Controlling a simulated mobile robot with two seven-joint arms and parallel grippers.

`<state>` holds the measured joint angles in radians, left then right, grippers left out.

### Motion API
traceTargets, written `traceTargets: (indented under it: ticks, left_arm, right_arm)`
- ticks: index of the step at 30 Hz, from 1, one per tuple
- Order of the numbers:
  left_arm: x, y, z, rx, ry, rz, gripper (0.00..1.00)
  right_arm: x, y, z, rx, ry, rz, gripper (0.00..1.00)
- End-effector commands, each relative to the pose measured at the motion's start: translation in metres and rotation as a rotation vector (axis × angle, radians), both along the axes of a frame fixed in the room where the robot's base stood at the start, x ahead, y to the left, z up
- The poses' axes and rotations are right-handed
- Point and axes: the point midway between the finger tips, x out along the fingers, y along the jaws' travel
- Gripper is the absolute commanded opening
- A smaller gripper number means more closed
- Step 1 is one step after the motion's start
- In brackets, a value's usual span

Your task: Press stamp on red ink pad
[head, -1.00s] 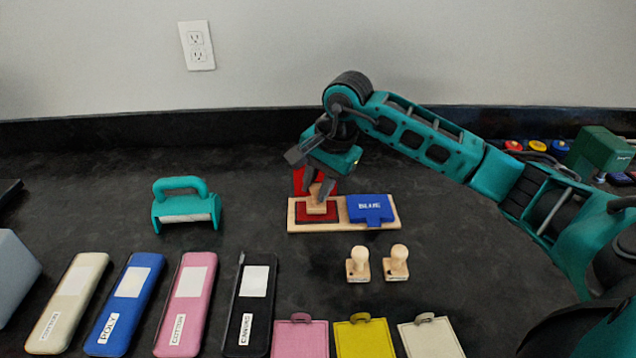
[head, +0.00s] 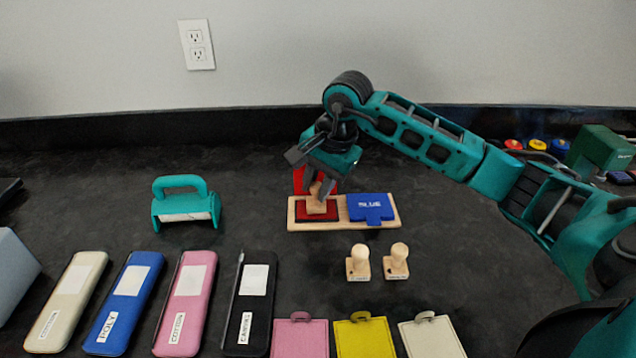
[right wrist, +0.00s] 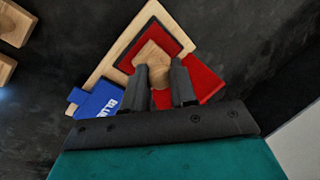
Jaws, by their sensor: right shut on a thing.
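The red ink pad (head: 303,217) is open on the left part of a wooden tray (head: 343,226), with its red lid (head: 299,180) raised behind it. A wooden stamp (head: 316,207) stands on the red pad. My right gripper (head: 323,192) is shut on the stamp's handle from above. In the right wrist view, both fingers (right wrist: 160,88) flank the wooden stamp (right wrist: 154,58) over the red pad (right wrist: 127,62). The stamp's underside is hidden. My left gripper is not in view.
The blue ink pad (head: 370,208) is closed beside the red one. Two wooden stamps (head: 358,265) (head: 396,263) stand in front of the tray. A teal roller tool (head: 186,204) stands at left. Several labelled cases (head: 189,300) and coloured tags (head: 365,338) fill the front.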

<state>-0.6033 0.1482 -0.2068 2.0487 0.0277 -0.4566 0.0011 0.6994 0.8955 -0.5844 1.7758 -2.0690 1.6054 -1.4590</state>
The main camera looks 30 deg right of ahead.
Motion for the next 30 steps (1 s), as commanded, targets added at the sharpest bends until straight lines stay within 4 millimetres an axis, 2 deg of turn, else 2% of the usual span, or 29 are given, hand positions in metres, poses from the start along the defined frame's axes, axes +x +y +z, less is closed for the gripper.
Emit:
traceTargets:
  ticks: [5, 30]
  left_arm:
    - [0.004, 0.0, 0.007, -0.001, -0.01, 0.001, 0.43]
    - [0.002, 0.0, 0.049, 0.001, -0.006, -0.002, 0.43]
  right_arm:
    - [0.0, 0.0, 0.004, 0.0, 0.003, 0.0, 0.0]
    - [0.0, 0.0, 0.07, 0.0, 0.001, 0.0, 0.0]
